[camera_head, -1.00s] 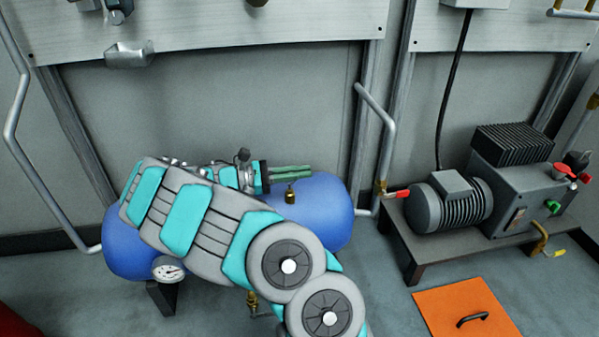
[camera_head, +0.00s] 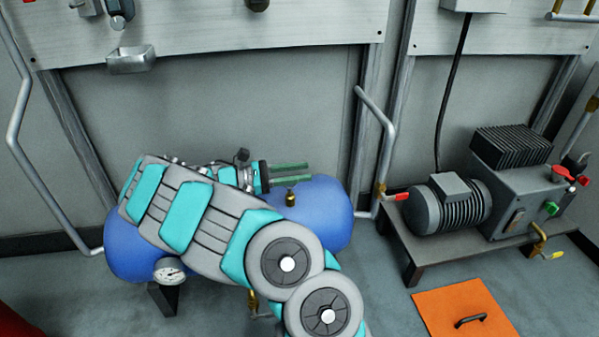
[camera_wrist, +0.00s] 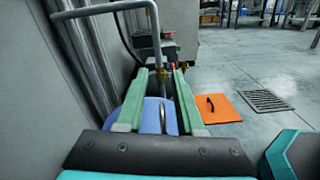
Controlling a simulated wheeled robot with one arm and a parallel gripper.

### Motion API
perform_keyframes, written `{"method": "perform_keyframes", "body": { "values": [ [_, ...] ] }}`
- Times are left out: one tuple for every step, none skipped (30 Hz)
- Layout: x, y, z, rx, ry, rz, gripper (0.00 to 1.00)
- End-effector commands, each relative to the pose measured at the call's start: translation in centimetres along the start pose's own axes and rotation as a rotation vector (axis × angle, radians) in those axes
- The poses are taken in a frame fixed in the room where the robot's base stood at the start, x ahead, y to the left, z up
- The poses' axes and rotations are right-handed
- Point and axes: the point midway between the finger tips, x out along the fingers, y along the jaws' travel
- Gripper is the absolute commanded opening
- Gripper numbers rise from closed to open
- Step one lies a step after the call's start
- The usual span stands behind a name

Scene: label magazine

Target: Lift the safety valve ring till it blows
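The brass safety valve (camera_head: 291,198) stands on top of the blue tank (camera_head: 325,215), at the tank's right part. My gripper (camera_head: 309,172) reaches over the tank from the left, its two green fingers just above and behind the valve in the head view. In the wrist view my gripper (camera_wrist: 161,72) is open, with a clear gap between the fingers. A thin metal loop (camera_wrist: 163,119), which looks like the valve's ring, shows between the fingers against the blue tank. Neither finger visibly touches it. The valve body is not clearly seen in the wrist view.
A grey pipe (camera_head: 389,130) rises behind the tank, with a red-handled tap (camera_head: 396,195) beside it. A pump and motor (camera_head: 450,200) stand on a low bench at right. A gauge (camera_head: 169,271) sits on the tank's front. An orange floor plate (camera_head: 460,310) lies at right.

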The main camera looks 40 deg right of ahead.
Motion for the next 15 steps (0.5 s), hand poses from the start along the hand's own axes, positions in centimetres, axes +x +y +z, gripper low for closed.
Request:
{"method": "perform_keyframes", "body": {
  "values": [
    [-0.3, 0.0, 0.0, 0.000, 0.001, 0.001, 0.37],
    [-0.5, 0.0, 0.0, 0.000, 0.001, 0.001, 0.37],
    [-0.9, 0.1, 0.0, 0.001, 0.001, 0.002, 0.37],
    [-1.2, 0.1, 0.0, 0.001, 0.002, 0.002, 0.37],
    [-1.6, 0.1, 0.0, 0.001, 0.002, 0.003, 0.37],
    [-2.2, 0.1, -0.1, 0.001, 0.004, 0.004, 0.37],
    [-2.7, 0.1, -0.1, 0.001, 0.004, 0.005, 0.37],
    [-3.1, 0.1, -0.1, 0.000, 0.004, 0.005, 0.37],
    [-3.8, 0.1, -0.1, -0.001, 0.002, 0.004, 0.37],
    [-4.3, 0.1, -0.1, -0.001, 0.001, 0.003, 0.37],
    [-4.8, 0.1, -0.1, -0.001, 0.002, 0.003, 0.37],
    [-5.5, 0.1, -0.2, -0.001, 0.004, 0.005, 0.37],
    [-6.0, 0.2, -0.2, -0.001, 0.005, 0.006, 0.37],
    [-6.4, 0.2, -0.2, 0.000, 0.005, 0.006, 0.37],
    [-6.8, 0.1, -0.1, 0.000, 0.002, 0.003, 0.37]
  ]
}}
